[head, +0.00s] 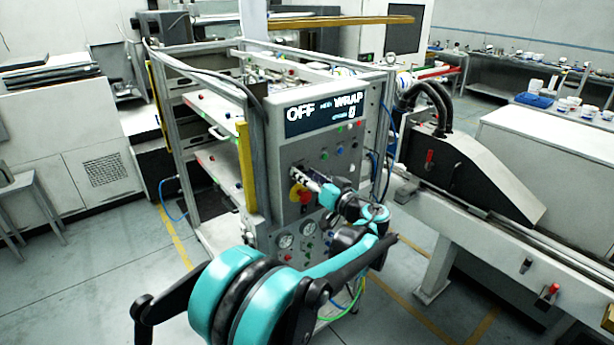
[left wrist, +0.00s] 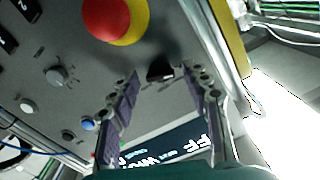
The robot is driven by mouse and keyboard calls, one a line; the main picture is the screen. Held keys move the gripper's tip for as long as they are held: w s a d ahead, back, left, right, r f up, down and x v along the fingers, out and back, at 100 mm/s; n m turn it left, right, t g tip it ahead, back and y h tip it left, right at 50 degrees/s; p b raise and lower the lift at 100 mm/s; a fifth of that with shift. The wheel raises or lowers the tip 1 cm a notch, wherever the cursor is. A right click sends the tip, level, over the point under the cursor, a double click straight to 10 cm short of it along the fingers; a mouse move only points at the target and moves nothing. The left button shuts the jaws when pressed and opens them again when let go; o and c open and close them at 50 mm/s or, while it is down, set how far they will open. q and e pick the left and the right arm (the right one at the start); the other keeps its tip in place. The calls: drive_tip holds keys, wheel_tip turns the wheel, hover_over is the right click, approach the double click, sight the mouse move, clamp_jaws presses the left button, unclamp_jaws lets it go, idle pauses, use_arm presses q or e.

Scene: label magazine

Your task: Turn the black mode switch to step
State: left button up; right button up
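The control panel (head: 285,160) stands at the centre of the head view, its display (head: 326,115) reading OFF and WRAP. A black knob, which looks like the mode switch (left wrist: 160,70), shows in the left wrist view. My left gripper (head: 297,176) reaches the panel just below the display. In the left wrist view its two fingers (left wrist: 160,76) are open, one on each side of the black switch, with gaps visible. I cannot tell how deep the tips reach around it. The switch is hidden behind the gripper in the head view. My right gripper is not in view.
A red emergency button (left wrist: 106,18) on a yellow base is close beside the fingertips. A grey knob (left wrist: 57,75) and a blue button (left wrist: 88,124) sit farther left in the left wrist view. Gauges (head: 285,241) are lower on the panel. A conveyor (head: 500,235) stands right.

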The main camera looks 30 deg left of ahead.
use_arm(q)
drive_tip(key=c, duration=0.8)
drive_tip(key=shift+c, duration=0.2)
drive_tip(key=shift+m, duration=0.4)
drive_tip(key=m, duration=0.3)
drive_tip(key=shift+r+m+p, duration=0.1)
drive_tip(key=shift+m+p, duration=0.2)
drive_tip(key=shift+p, duration=0.05)
drive_tip(key=m, duration=0.4)
drive_tip(key=shift+m, duration=0.3)
drive_tip(key=m, duration=0.4)
drive_tip(key=shift+m+p, duration=0.3)
drive_tip(key=shift+p, duration=0.1)
drive_tip(key=m, duration=0.4)
